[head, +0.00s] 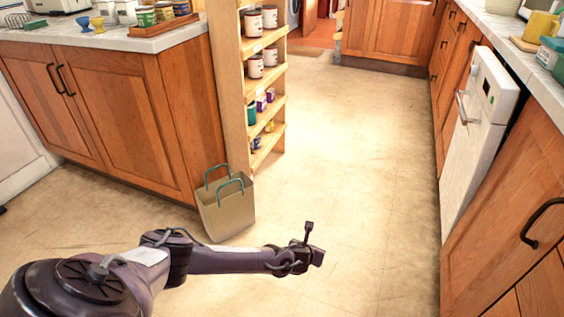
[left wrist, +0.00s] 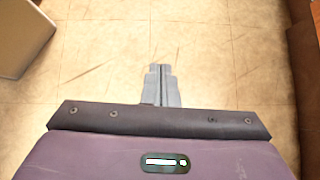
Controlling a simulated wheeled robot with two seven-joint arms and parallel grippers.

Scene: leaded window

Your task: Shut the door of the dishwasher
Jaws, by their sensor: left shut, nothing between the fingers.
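The white dishwasher (head: 480,140) is set into the cabinet row at the right of the head view. Its door stands upright, with a bar handle (head: 462,107) near the top. The dishwasher does not show in the left wrist view. My right gripper is out of view.
A beige bag (head: 226,210) with green handles stands on the floor by a wooden shelf (head: 245,85) of cans. It is at the upper left of the left wrist view too (left wrist: 22,38). Wooden cabinets (head: 530,215) flank the dishwasher. The floor (head: 360,170) between is clear.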

